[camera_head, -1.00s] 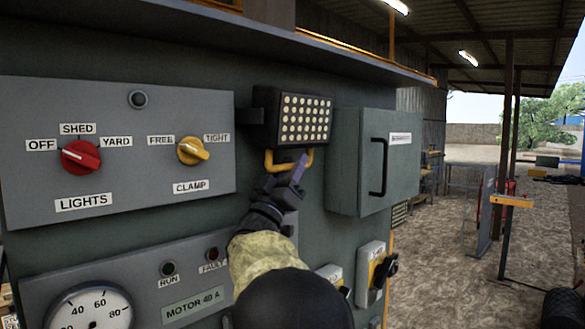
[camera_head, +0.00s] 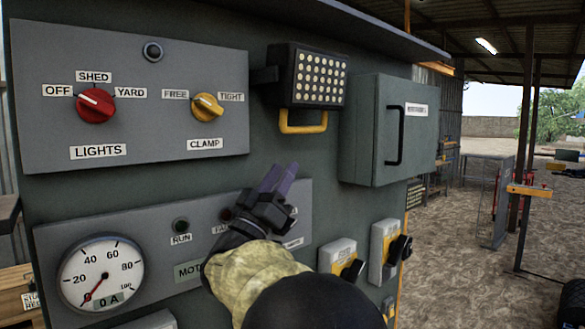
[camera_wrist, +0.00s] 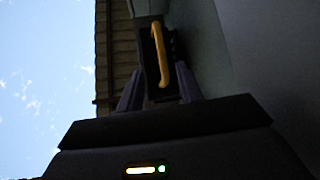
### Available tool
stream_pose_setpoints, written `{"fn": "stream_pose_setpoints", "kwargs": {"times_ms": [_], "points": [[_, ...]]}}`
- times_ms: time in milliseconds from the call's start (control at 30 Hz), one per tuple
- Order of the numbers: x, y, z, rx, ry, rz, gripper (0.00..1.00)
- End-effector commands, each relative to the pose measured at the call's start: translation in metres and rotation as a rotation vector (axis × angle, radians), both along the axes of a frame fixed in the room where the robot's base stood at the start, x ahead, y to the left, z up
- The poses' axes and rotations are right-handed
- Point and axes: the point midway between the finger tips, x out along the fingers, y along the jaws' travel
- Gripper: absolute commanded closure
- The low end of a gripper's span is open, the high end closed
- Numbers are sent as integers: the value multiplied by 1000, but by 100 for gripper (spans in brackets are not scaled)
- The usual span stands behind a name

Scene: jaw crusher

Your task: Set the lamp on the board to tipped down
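The lamp (camera_head: 320,78) is a dark box with rows of pale LEDs, mounted on the upper part of the grey board (camera_head: 325,215). Its lit face points outward; I cannot tell its exact tilt. A yellow handle (camera_head: 303,127) hangs under it. My gripper (camera_head: 279,180) is below the handle, pointing up, clear of it and empty. In the wrist view the two fingers of my gripper (camera_wrist: 158,88) stand apart, with the yellow handle (camera_wrist: 159,55) beyond and between them. My forearm hides part of the lower panel.
A grey cabinet (camera_head: 375,130) with a black handle juts out right of the lamp. Left are the red lights knob (camera_head: 95,105) and yellow clamp knob (camera_head: 208,106). Below are a gauge (camera_head: 101,277) and two switch boxes (camera_head: 385,250). Open yard lies to the right.

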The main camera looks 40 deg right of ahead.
Motion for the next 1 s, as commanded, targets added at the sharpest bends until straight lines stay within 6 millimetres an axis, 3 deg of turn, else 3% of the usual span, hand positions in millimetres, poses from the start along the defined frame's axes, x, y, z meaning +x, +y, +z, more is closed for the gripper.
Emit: {"fn": "stream_pose_setpoints", "kwargs": {"times_ms": [33, 200, 600, 800, 1000], "points": [[-1, 8, -12, 1, 0, 3, 64], [-7, 27, -29, 0, -1, 4, 64], [-10, 34, -34, 0, 0, 0, 64], [-11, 32, -27, -24, -9, 11, 100], [-17, 22, 7, -158, -38, 68, 100]]}}
